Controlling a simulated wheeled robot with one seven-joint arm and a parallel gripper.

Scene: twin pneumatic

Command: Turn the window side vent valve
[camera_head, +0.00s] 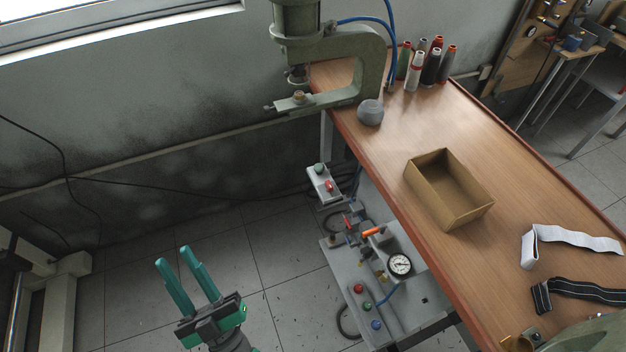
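A grey pneumatic panel (340,262) stands low beside the table's left edge. It carries small brass fittings and two coloured handles. An orange handle (373,231) lies near its top, and a smaller red handle (348,222) sits to its left, nearer the window. Which part is the vent valve is too small to tell for certain. My teal gripper (174,256) is at the lower left, over the floor, with its two fingers apart and nothing between them. It is well left of the panel and touches nothing.
A pressure gauge (400,265) and coloured buttons sit on the panel. A switch box (324,185) is above it. The wooden table (400,135) overhangs at right, bearing an open cardboard box (447,215) and a green press (367,65). Floor between gripper and panel is clear.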

